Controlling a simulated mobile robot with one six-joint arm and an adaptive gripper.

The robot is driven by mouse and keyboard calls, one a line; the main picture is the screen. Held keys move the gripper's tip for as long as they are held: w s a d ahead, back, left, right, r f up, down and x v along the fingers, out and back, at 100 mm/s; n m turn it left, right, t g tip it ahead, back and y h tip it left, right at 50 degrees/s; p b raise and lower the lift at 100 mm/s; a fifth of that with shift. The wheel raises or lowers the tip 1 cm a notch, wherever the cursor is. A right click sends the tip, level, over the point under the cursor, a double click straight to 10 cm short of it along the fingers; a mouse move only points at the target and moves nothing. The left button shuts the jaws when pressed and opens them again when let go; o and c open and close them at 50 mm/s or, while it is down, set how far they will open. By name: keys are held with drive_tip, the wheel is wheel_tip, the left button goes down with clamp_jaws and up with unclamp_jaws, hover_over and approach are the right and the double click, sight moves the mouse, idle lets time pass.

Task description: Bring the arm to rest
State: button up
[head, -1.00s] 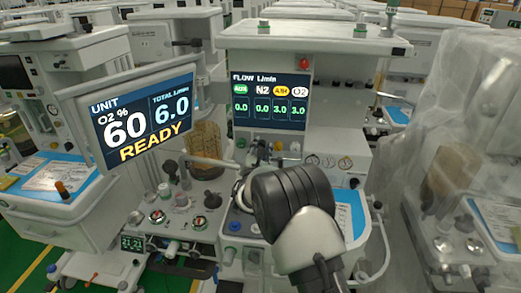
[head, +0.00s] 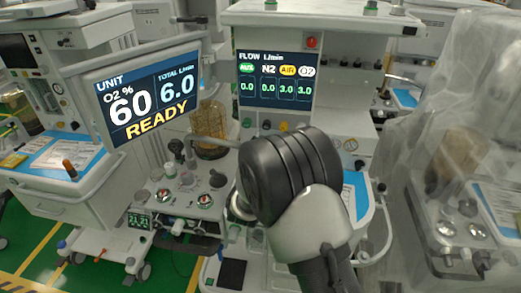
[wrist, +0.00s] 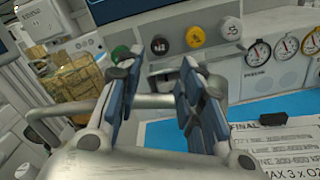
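In the wrist view, my gripper (wrist: 158,72) has its two dark-padded fingers apart, with a clear gap and nothing held between them. A grey metal rail (wrist: 158,101) shows behind the gap; I cannot tell whether the fingers touch it. In the head view, my arm reaches forward to the front of the middle anaesthesia cart (head: 305,20), and its dark rounded joint hides the gripper. The cart's flow screen (head: 277,78) reads AIR 3.0 and O2 3.0. A second screen (head: 150,98) on the left reads O2 60%, total 6.0, READY.
Knobs (wrist: 195,36) and pressure gauges (wrist: 285,45) sit close beyond the gripper, above a printed sheet (wrist: 285,145) on a blue surface. A plastic-draped cart (head: 445,130) stands right, another cart (head: 50,190) left. Green floor (head: 30,235) shows lower left.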

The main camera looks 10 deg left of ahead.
drive_tip(key=shift+s, duration=0.75)
